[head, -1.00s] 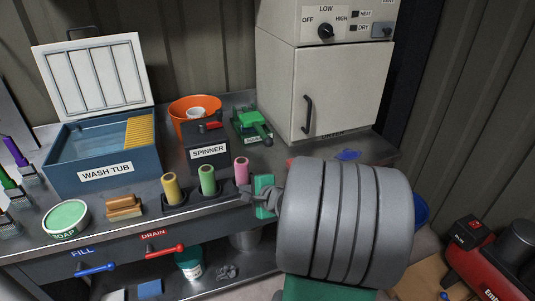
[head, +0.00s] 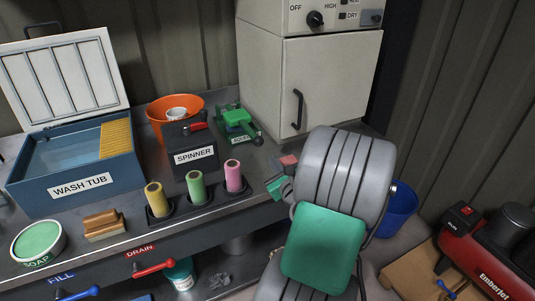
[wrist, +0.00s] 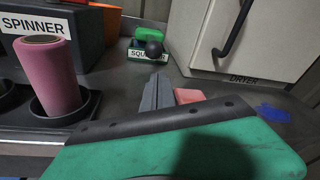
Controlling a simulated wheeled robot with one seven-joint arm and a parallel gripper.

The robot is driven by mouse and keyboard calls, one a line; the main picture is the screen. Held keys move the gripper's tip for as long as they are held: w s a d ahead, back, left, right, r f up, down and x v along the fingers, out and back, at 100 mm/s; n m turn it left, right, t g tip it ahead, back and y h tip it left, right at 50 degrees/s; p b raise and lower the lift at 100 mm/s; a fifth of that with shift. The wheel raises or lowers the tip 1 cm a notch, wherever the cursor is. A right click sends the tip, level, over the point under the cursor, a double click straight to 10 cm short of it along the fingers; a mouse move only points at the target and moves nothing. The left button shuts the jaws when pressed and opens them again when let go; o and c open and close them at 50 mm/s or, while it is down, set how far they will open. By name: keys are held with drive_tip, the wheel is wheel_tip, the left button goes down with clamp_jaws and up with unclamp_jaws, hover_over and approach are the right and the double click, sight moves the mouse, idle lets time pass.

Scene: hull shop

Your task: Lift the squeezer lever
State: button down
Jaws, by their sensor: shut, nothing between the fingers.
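The squeezer is a small green device (head: 238,121) on a labelled base, standing on the bench between the spinner and the dryer. Its green lever ends in a black ball (head: 257,141) that points toward the front right and sits low. In the wrist view the squeezer (wrist: 150,35) stands at the top centre, with the black ball (wrist: 154,48) in front of its label. My gripper (wrist: 158,88) is shut and empty, its grey fingers pointing toward the squeezer but well short of it. In the head view my arm partly hides my gripper (head: 276,183).
The black spinner (head: 195,155) and orange bucket (head: 160,108) stand left of the squeezer; the dryer (head: 330,90) stands right. Pink, green and yellow rollers line the bench front, the pink one (head: 233,176) nearest my gripper. A pink block (wrist: 188,96) lies beside my fingers.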

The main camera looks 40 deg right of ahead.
drive_tip(key=p+x, duration=0.1)
drive_tip(key=x, duration=0.8)
drive_tip(key=shift+w+d, duration=0.1)
drive_tip(key=shift+w, duration=0.1)
